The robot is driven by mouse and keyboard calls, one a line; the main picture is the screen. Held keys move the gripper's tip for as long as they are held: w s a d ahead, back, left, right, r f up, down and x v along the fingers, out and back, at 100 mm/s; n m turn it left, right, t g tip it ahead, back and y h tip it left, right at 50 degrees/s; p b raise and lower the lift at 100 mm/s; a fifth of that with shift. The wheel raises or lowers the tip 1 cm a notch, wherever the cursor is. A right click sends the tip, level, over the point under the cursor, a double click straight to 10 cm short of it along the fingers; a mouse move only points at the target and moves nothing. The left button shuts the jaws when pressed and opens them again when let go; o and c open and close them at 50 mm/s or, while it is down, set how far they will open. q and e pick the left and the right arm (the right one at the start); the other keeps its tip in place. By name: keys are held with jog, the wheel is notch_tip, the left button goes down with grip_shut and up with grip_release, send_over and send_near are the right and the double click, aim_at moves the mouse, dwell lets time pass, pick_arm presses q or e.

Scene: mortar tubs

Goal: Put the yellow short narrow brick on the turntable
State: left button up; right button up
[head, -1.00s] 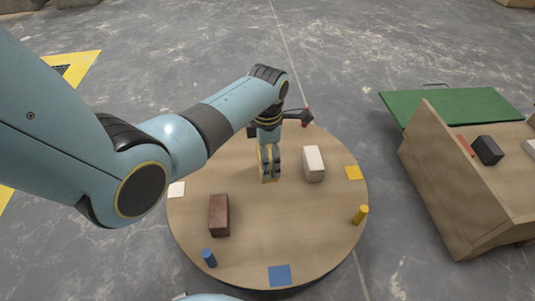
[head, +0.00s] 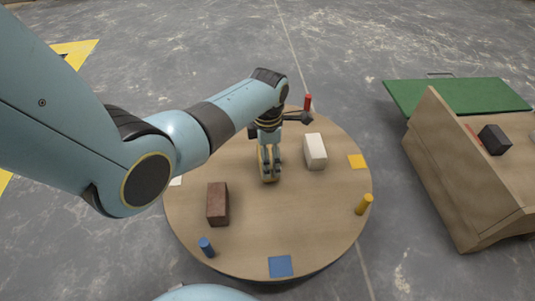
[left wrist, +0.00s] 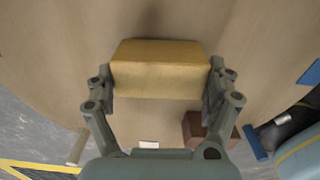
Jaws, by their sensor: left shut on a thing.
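The yellow short narrow brick (left wrist: 160,70) is between the two fingers of my left gripper (left wrist: 162,82) in the left wrist view. The gripper is shut on it, one finger at each end. In the head view my left gripper (head: 269,168) points down over the rear middle of the round wooden turntable (head: 268,228). There the fingers mostly hide the brick. It is at or just above the turntable's top; I cannot tell whether it touches. My right gripper is not in view.
A white brick (head: 315,151) stands close right of my gripper. A brown brick (head: 218,204) lies front left. Blue (head: 206,247), yellow (head: 364,204) and red (head: 308,102) pegs stand near the rim. The turntable's front middle is clear. A wooden stand (head: 455,185) is at right.

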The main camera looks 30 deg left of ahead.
pick_arm(q)
jog(key=shift+f, duration=0.4)
jog(key=o, duration=1.3)
jog(key=shift+o, duration=0.2)
notch_tip(320, 180, up, 12)
